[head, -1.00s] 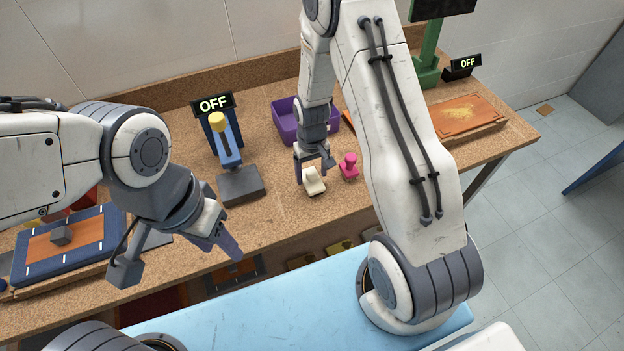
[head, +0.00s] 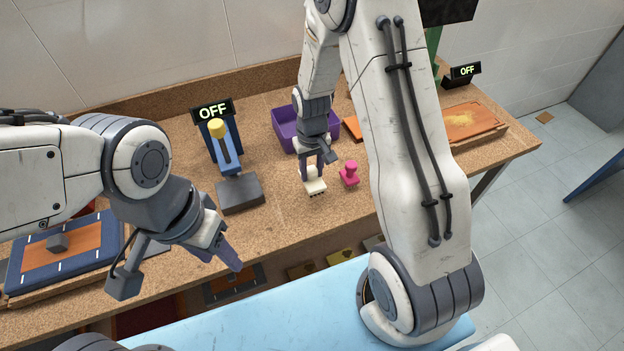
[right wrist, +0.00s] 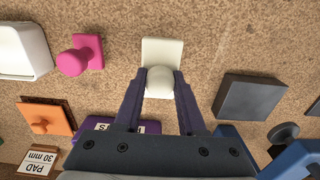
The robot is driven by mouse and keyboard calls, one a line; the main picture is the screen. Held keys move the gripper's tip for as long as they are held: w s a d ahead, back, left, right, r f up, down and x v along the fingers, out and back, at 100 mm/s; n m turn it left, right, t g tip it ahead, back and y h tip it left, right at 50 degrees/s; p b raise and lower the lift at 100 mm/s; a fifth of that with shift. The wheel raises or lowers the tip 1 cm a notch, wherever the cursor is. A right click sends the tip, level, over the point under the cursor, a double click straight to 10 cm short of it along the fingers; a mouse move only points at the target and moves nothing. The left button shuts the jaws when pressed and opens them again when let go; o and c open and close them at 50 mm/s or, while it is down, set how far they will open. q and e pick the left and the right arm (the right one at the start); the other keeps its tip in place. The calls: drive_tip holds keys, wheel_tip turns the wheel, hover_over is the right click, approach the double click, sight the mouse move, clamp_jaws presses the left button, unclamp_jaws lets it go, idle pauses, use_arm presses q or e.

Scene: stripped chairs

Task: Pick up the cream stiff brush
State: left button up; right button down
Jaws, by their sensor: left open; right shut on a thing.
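The cream stiff brush (head: 315,185) is a pale block with a rounded knob, and dark tufts show along its lower edge in the head view. My right gripper (head: 317,167) is shut on its knob. In the right wrist view the brush's flat base (right wrist: 162,49) reaches out past the two purple fingers (right wrist: 160,84), which touch the knob on both sides. The brush is at or just above the tabletop; I cannot tell the exact gap. My left gripper (head: 229,254) is open and empty in front of the bench's near edge.
A pink stamp-like tool (head: 349,174) stands close to the right of the brush. A purple bin (head: 287,128) is behind it. A dark grey block (head: 240,193) with a blue post lies to the left. The cork-coloured bench (head: 285,212) is bare in front.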

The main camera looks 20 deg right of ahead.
drive_tip(key=s+d+r+b, duration=0.1)
drive_tip(key=s+d+r, duration=0.6)
drive_tip(key=s, duration=0.1)
drive_tip(key=shift+s+d+b, duration=0.4)
